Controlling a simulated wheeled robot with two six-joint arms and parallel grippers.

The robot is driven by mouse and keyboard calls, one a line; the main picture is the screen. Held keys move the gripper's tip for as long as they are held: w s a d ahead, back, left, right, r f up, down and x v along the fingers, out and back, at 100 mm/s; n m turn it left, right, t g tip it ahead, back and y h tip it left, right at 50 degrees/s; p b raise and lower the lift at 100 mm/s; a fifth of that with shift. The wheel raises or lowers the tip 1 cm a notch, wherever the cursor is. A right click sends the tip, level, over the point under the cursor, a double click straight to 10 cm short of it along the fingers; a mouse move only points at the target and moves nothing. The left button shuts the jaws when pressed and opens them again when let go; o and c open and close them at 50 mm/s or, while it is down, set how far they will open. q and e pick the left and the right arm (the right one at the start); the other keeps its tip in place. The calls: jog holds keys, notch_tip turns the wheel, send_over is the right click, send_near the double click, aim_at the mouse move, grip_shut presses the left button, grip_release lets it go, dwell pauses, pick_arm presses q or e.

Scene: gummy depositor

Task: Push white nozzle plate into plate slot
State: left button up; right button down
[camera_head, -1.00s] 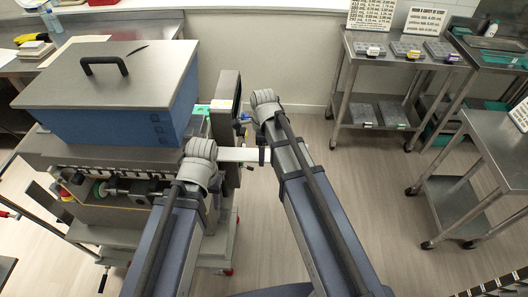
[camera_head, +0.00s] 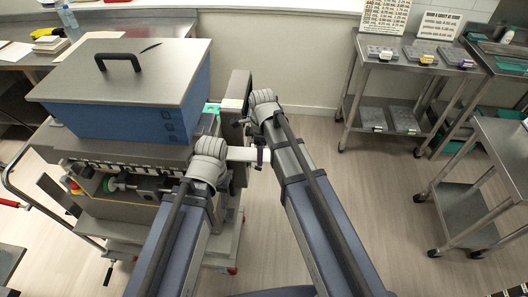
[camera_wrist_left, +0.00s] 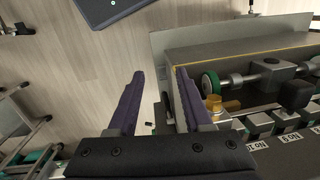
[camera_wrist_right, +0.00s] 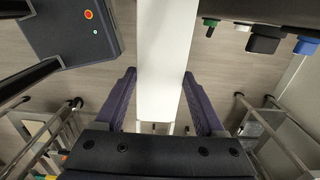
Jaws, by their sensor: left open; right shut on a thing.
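The white nozzle plate (camera_head: 246,154) shows as a short pale strip between my two wrists in the head view, beside the right side of the depositor (camera_head: 150,155). In the right wrist view the plate (camera_wrist_right: 167,60) is a long white bar running away between the fingers. My right gripper (camera_wrist_right: 159,76) is shut on it. My left gripper (camera_wrist_left: 159,72) is open and empty, with floor between its fingers and the depositor just to their right. The plate slot is not clearly seen, and my left wrist hides part of the depositor's side in the head view.
The blue hopper with a grey lid (camera_head: 125,75) sits on top of the depositor. A dark panel box (camera_wrist_right: 72,30) with coloured buttons is left of the plate in the right wrist view. Steel carts (camera_head: 405,90) stand at the right. Open floor (camera_head: 340,190) lies between.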

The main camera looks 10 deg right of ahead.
aim_at(230, 152)
jog(key=shift+w+a, duration=0.5)
jog(key=shift+a, duration=1.25)
jog(key=shift+w+a, duration=0.55)
jog(key=shift+a, duration=1.25)
jog(key=shift+w+a, duration=0.5)
jog(key=shift+a, duration=1.25)
jog(key=shift+f, duration=0.15)
jog(key=shift+w+a, duration=0.1)
jog(key=shift+a, duration=0.15)
jog(key=shift+d, duration=0.35)
